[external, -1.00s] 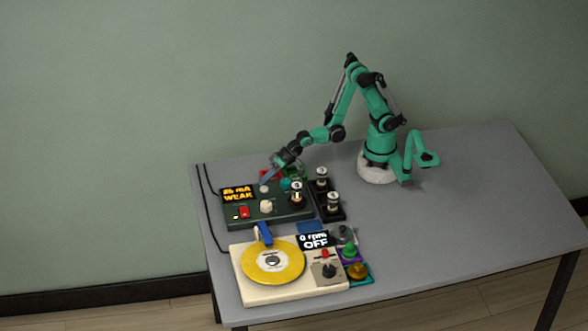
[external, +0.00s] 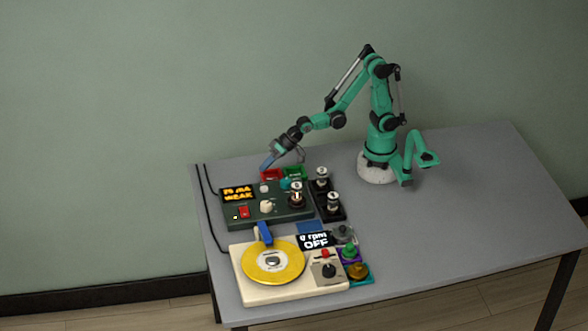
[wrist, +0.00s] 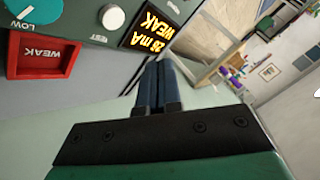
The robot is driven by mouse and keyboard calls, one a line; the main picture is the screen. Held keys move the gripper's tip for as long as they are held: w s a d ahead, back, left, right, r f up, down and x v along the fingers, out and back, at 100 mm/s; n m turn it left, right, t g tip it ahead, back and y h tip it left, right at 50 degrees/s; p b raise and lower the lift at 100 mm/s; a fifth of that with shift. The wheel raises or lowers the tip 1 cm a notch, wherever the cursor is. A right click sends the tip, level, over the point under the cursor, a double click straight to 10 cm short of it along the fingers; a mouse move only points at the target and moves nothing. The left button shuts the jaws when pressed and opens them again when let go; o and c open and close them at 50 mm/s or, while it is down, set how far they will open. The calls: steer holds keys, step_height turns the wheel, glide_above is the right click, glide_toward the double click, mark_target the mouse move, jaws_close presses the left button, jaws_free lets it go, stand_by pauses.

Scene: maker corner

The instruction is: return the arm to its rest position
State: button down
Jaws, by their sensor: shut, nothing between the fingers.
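My arm stands at the back of the grey table (external: 450,190), bent with its forearm reaching left. My gripper (external: 265,166) is in the air near the back left edge, above and behind the dark tester box. In the wrist view the blue fingers (wrist: 159,68) are pressed together with nothing between them. The tester's display (external: 238,194) glows orange, and "WEAK" is readable in the wrist view (wrist: 152,24).
A red tray marked WEAK (wrist: 40,55) and a green tray (external: 294,173) sit behind the tester (external: 285,214). A cream turntable unit (external: 240,283) with a yellow disc (external: 290,265) reads OFF in front. Tubes (external: 333,202) stand in dark holders. The table's right side is clear.

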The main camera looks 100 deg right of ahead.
stand_by(0.4)
steer(key=s+d+r+n+g, duration=0.1)
steer(key=s+d+r+n, duration=0.1)
steer(key=s+n, duration=0.2)
steer(key=s+d+r+n+g+h, duration=0.1)
steer(key=s+d+n, duration=0.1)
steer(key=s, duration=0.6)
steer(key=shift+d+r+n, duration=0.25)
steer(key=shift+r+n, duration=0.1)
steer(key=shift+n, duration=0.55)
